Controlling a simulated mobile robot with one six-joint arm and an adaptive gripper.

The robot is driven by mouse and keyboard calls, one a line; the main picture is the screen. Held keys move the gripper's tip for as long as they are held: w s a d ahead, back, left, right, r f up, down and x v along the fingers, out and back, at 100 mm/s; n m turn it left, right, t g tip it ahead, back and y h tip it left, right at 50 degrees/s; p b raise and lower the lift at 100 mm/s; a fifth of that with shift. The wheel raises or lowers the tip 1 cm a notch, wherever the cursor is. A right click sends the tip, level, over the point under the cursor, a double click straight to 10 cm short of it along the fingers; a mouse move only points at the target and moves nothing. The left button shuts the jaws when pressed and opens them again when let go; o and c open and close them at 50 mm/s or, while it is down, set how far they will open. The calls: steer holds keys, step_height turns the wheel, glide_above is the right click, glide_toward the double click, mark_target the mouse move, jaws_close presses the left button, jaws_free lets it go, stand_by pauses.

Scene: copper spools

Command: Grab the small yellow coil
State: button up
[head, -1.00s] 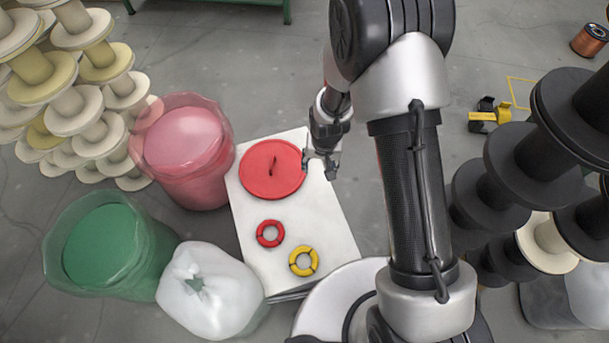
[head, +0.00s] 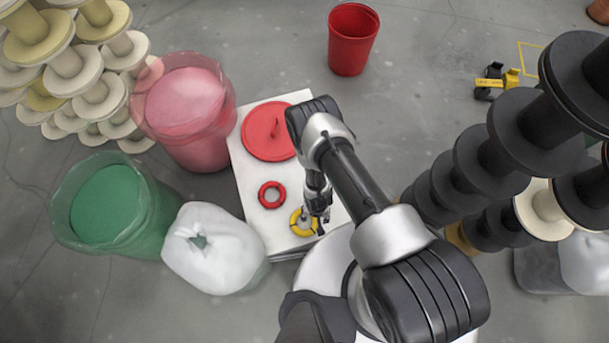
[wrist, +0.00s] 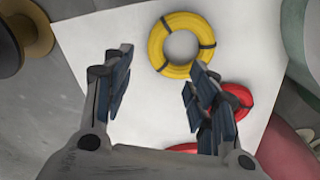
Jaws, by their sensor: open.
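The small yellow coil (head: 303,222) lies flat on the white board, a ring with dark ties. In the head view my gripper (head: 318,218) is over its right side and hides part of it. In the wrist view the whole yellow coil (wrist: 181,45) shows beyond the fingertips, nearer the right finger. My gripper (wrist: 159,80) is open, with nothing between its fingers. The height of the fingers above the coil is hard to tell.
A small red coil (head: 272,195) and a large red disc (head: 268,132) lie on the white board (head: 244,184). A white bag (head: 215,255), a green bin (head: 108,205) and a pink bin (head: 186,107) stand to the left. Black spools (head: 485,160) stand at right.

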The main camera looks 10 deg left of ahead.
mark_target(315, 222)
step_height(315, 222, down, 12)
steer(key=b, duration=0.5)
steer(key=shift+d+f, duration=0.1)
steer(key=shift+f, duration=0.15)
steer(key=shift+c, duration=0.2)
jaws_close()
